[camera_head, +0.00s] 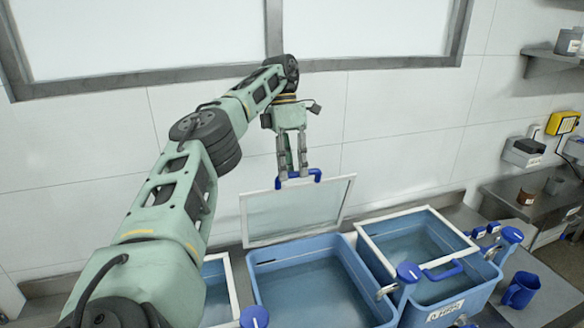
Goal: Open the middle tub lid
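The middle tub (377,303) is blue and stands open, with liquid showing inside. Its clear, white-framed lid (295,212) is tilted up steeply at the tub's back edge, in front of the tiled wall. A blue handle (318,174) sits at the lid's top edge. My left gripper (292,174) points down at this handle, with its fingers close together around it; it looks shut on the handle. My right gripper is out of view.
The left tub (217,293) is partly hidden by my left arm. A blue mug (520,290) stands at the right. The wall and window frame are close behind.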

